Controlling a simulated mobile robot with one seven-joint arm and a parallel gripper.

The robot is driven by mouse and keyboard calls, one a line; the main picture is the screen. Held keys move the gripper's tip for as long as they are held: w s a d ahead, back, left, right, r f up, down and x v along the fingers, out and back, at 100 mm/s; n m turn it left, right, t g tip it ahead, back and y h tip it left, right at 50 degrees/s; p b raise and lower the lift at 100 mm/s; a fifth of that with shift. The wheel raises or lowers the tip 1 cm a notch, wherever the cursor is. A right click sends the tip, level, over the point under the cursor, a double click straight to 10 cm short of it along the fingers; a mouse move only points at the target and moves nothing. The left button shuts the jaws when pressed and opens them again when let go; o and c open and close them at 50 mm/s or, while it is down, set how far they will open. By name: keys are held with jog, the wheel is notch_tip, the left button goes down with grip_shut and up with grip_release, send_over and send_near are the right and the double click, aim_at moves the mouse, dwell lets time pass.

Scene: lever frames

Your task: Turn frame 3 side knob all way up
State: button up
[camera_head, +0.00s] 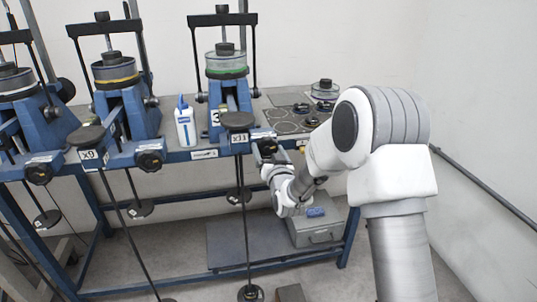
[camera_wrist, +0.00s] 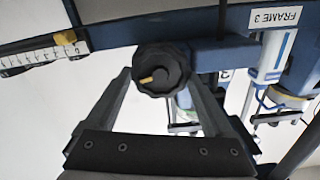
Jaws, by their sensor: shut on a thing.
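Frame 3 (camera_head: 243,95) is a blue lever frame in the middle of the head view, marked with a "3" plate. In the head view my gripper (camera_head: 267,158) is at the right end of frame 3's beam and hides much of the knob.
Two similar frames with black knobs (camera_head: 150,155) stand to the left. A white and blue bottle (camera_head: 185,125) stands between frames. Weight hangers (camera_head: 238,196) hang below the bench. A grey box (camera_head: 315,230) sits on the lower shelf, below my gripper. A wall rail runs at right.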

jog(key=o, duration=1.1)
jog(key=shift+s, duration=0.1)
jog(key=p+v, duration=0.1)
jog(key=v, duration=1.6)
jog(key=shift+s+r, duration=0.1)
jog(key=shift+s, duration=0.05)
